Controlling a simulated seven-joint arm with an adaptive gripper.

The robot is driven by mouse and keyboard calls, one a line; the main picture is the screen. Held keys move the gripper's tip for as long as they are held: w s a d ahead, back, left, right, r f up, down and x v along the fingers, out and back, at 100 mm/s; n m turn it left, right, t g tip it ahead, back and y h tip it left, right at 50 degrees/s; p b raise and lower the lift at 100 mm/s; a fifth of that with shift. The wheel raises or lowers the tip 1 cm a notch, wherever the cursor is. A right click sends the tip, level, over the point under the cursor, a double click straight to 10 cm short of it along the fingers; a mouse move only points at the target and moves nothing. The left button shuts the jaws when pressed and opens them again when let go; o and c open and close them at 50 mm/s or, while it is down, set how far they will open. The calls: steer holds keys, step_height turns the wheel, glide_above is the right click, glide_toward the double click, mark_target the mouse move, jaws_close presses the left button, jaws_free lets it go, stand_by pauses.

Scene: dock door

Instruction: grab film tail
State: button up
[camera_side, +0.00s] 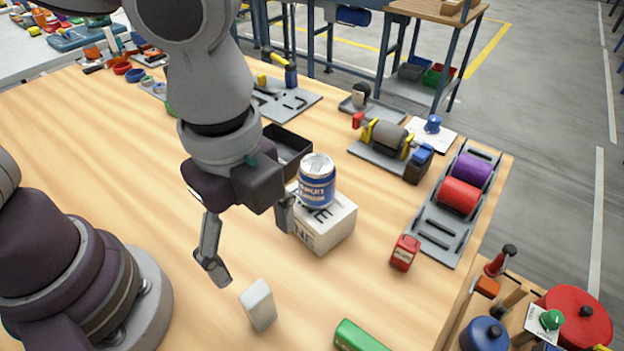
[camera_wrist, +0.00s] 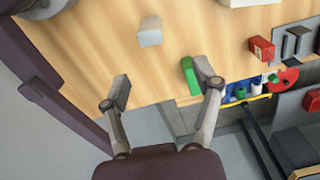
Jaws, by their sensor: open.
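I cannot make out a film tail in either view. Two rolls, one purple (camera_side: 473,172) and one red (camera_side: 458,196), lie on a grey slotted rack (camera_side: 433,240) at the right of the table. A dark grey roll (camera_side: 384,138) sits in a yellow-ended holder at the back; no loose end is distinguishable on it. My gripper (camera_side: 250,245) hangs above the table, open and empty, left of a white lettered box (camera_side: 335,231). In the wrist view my gripper (camera_wrist: 165,84) shows its fingers spread, with the right fingertip overlapping a green object (camera_wrist: 188,76).
A blue and white can (camera_side: 317,182) stands on the white box. A pale block (camera_side: 258,305), the green object (camera_side: 358,337) and a small red box (camera_side: 404,252) stand near the front. Tool racks line the back; a crowded cart (camera_side: 455,330) adjoins front right.

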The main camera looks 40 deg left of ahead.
mark_target(255, 293)
steer(key=shift+m, duration=0.3)
steer(key=f, duration=0.7)
steer(key=s+f, duration=0.1)
steer(key=f, duration=0.2)
steer(key=shift+a+f, duration=0.35)
steer(key=shift+r, duration=0.1)
steer(key=c, duration=1)
